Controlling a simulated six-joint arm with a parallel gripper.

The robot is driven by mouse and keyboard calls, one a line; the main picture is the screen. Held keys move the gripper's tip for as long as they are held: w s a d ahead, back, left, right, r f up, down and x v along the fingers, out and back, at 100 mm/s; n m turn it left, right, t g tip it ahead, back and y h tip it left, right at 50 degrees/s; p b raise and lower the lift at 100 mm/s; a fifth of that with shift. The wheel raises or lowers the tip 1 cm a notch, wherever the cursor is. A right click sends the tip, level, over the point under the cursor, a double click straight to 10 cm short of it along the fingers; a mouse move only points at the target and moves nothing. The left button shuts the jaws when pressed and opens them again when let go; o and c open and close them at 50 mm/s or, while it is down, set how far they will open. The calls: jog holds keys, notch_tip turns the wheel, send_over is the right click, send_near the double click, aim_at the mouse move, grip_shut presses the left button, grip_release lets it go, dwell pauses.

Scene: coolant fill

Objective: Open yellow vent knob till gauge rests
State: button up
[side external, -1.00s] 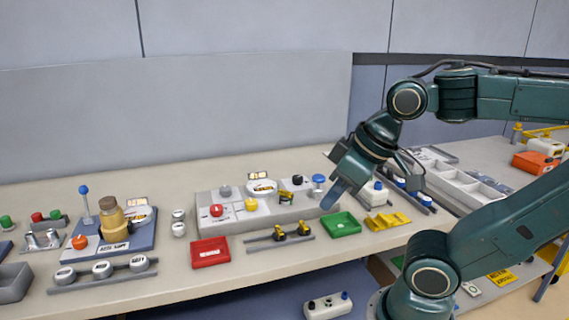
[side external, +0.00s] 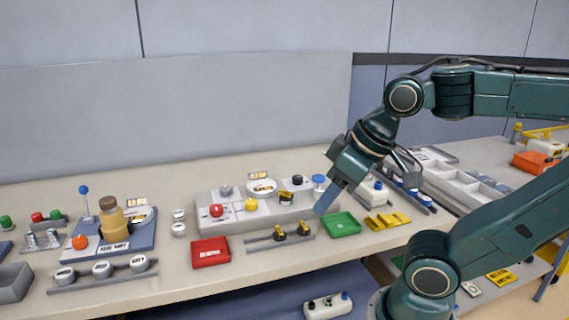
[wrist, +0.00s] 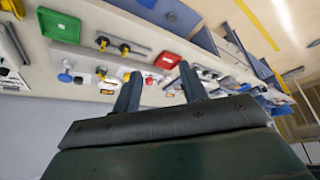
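The yellow vent knob (side external: 251,204) sits on the grey panel block in the side external view, right of a red knob (side external: 216,211). A round gauge (side external: 262,187) is behind the yellow knob; its needle is too small to read. My gripper (side external: 326,201) is at the right end of the block, well to the right of the yellow knob, with its fingers pointing down and left. In the wrist view my gripper (wrist: 160,85) has its two fingers apart with nothing between them. I cannot pick out the yellow vent knob for sure in the wrist view.
A blue knob (side external: 319,181) and a black knob (side external: 297,180) stand on the block's right end, close to my gripper. A green tray (side external: 341,225) and a red tray (side external: 210,252) lie in front. Yellow-black valves (side external: 279,233) sit on a rail between them.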

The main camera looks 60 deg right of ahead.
jog(key=shift+o, duration=1)
jog(key=shift+w+d+r, duration=0.1)
jog(key=shift+w+r, duration=0.1)
jog(key=shift+w, duration=0.15)
jog(key=w+d+r+m+g, duration=0.1)
jog(key=w+d+r+m, duration=0.15)
jog(key=w, duration=0.45)
jog(key=m+g, duration=0.5)
jog(key=m, duration=0.3)
send_over(251, 201)
notch_tip(251, 201, down, 8)
jog(key=shift+r, duration=0.2)
notch_tip(251, 201, down, 14)
jog(key=shift+r, duration=0.1)
jog(key=shift+c, duration=0.5)
